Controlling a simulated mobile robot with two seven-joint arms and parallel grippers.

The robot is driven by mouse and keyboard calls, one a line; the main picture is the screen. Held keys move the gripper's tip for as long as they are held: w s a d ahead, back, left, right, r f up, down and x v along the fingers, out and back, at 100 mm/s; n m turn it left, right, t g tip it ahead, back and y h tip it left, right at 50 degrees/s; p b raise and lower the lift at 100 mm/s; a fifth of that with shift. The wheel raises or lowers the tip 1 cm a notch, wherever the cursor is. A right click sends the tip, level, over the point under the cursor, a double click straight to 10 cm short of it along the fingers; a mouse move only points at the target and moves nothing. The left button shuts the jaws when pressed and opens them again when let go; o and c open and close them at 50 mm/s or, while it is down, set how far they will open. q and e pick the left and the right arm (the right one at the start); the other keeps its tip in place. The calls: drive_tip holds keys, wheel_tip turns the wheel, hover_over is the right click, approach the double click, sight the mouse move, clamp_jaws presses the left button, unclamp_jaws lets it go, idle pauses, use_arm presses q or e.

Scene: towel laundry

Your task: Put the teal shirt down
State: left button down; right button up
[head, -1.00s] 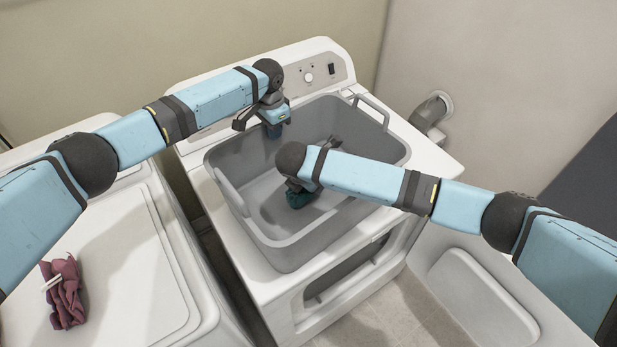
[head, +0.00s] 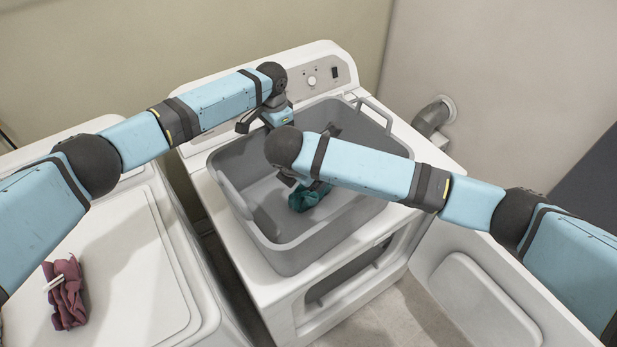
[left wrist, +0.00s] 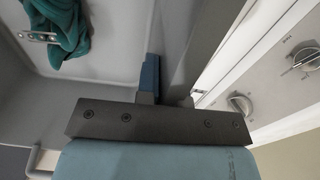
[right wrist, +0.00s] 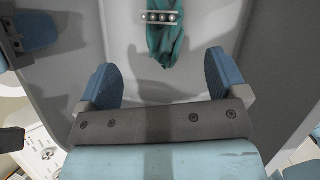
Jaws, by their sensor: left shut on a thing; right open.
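The teal shirt (head: 308,197) lies crumpled on the floor of the grey basket (head: 282,258), partly covered by my right arm in the head view. It also shows with a studded pale strip on it in the right wrist view (right wrist: 166,48) and the left wrist view (left wrist: 75,38). My right gripper (right wrist: 163,80) is open and empty, with the shirt beyond its fingertips and apart from them. My left gripper (left wrist: 165,75) is at the basket's far-left side, shut on the basket wall, with one blue finger inside; its other finger is mostly hidden.
The basket stands on a white machine (head: 330,68) with a control panel behind. A maroon cloth (head: 67,293) with a pale strip lies on the white machine top (head: 130,250) at left. A pipe (head: 432,115) comes from the wall at right. Both arms cross close above the basket.

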drive_tip(key=shift+v, duration=1.65)
use_arm(q)
drive_tip(key=c, duration=1.2)
unclamp_jaws()
drive_tip(key=shift+o, duration=0.2)
